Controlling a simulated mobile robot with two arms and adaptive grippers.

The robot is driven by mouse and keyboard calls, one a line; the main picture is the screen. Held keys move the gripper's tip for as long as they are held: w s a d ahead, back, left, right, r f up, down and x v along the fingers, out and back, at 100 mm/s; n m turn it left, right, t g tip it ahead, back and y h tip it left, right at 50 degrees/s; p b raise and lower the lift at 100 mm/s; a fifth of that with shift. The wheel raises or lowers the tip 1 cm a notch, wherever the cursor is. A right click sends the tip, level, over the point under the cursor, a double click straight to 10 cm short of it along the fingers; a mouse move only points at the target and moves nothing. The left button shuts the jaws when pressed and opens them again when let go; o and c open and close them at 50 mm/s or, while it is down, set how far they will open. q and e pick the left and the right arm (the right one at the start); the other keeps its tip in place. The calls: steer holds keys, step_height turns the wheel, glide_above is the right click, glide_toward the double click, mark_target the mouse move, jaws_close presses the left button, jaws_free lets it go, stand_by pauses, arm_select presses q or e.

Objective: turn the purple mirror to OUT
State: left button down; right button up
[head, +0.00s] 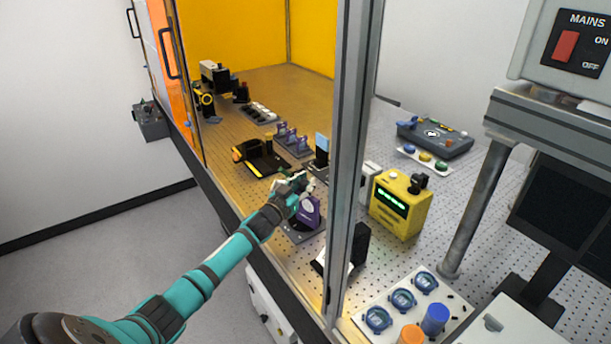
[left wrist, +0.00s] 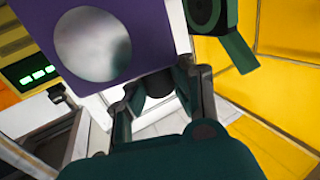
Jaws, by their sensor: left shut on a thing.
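The purple mirror (head: 309,213) stands on a dark base on the perforated table, just inside the enclosure's front edge. In the left wrist view it is a purple plate (left wrist: 150,22) with a round silvery face, close to the camera. My left gripper (head: 297,186) reaches in from the left and is at the mirror's upper part. In the left wrist view the fingers of my left gripper (left wrist: 160,88) are closed around a dark part beside the purple plate. The exact contact is partly hidden. I cannot read any OUT mark. My right gripper is not in view.
A metal post (head: 353,150) rises just right of the mirror. A yellow box with a green display (head: 400,203) stands beyond it. A black and yellow device (head: 262,158) and small purple mounts (head: 293,140) sit farther back. A tray of round parts (head: 447,290) is at the front right.

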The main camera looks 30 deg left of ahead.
arm_select(q)
steer(key=shift+f+m+h+b, duration=0.15)
steer(key=shift+m+h+b, duration=0.15)
steer(key=shift+m+h, duration=0.6)
steer(key=shift+f+m+h+b, duration=0.1)
steer(key=shift+m+h+b, duration=0.3)
steer(key=shift+h, duration=0.9)
steer(key=shift+s+d+g, duration=0.1)
steer(key=shift+g, duration=0.2)
steer(key=c, duration=1.5)
jaws_free()
steer(key=shift+c, duration=0.2)
steer(key=o, duration=0.5)
steer(key=shift+s+r, duration=0.15)
steer(key=shift+c, duration=0.2)
steer(key=shift+o, duration=0.2)
steer(key=shift+a, duration=0.2)
steer(key=v, duration=1.2)
